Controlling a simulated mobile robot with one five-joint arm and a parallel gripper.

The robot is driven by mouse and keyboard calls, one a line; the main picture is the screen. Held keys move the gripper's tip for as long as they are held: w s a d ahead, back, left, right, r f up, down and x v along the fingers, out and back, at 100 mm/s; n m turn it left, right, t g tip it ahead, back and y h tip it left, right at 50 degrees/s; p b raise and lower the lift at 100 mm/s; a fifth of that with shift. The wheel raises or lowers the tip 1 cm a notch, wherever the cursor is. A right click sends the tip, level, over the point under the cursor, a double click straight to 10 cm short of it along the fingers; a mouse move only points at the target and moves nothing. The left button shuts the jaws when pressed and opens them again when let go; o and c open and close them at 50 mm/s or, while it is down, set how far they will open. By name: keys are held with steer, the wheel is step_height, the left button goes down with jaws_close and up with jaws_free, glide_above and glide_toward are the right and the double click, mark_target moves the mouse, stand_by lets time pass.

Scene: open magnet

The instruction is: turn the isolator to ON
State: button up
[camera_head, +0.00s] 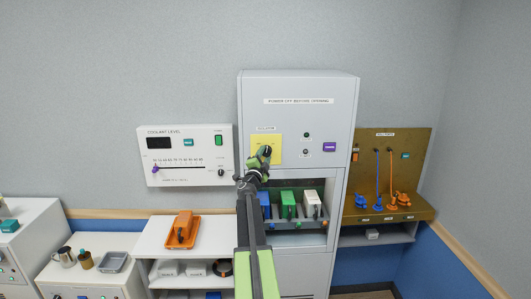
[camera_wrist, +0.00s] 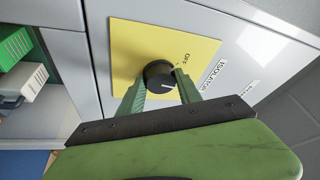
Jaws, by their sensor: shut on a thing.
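The isolator is a round black knob (camera_wrist: 158,75) on a yellow plate (camera_wrist: 140,42) in the wrist view. A short white mark on the knob points to the right in that view. The word OFF stands on the plate, up and right of the knob; I cannot make out an ON label. My gripper (camera_wrist: 160,88) is shut on the knob, one green finger on each side. In the head view my gripper (camera_head: 258,162) reaches the lower part of the yellow plate (camera_head: 260,141) on the tall grey cabinet (camera_head: 300,88) and partly hides the knob.
Right of the plate are two small dark round parts and a purple button (camera_head: 329,147). Below is an open bay with blue, green (camera_head: 287,205) and white units. A coolant panel (camera_head: 186,140) hangs at left, a brown tool board (camera_head: 380,160) at right.

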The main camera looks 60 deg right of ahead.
steer(key=m+p, duration=0.1)
steer(key=m+g+p, duration=0.1)
steer(key=m, duration=0.1)
steer(key=m+y, duration=0.1)
steer(key=shift+w+a+r+p, duration=0.1)
steer(key=shift+r+p, duration=0.2)
steer(key=shift+p, duration=0.1)
jaws_close()
steer(key=shift+m+g+y+p, duration=0.3)
steer(key=shift+m+p, duration=0.25)
steer(key=shift+m, duration=0.45)
steer(key=shift+f, duration=0.15)
jaws_free()
steer(key=o, duration=1.3)
steer(key=shift+o, duration=0.2)
steer(key=v, duration=1.7)
steer(key=shift+a+b, duration=0.25)
steer(key=shift+b, duration=0.05)
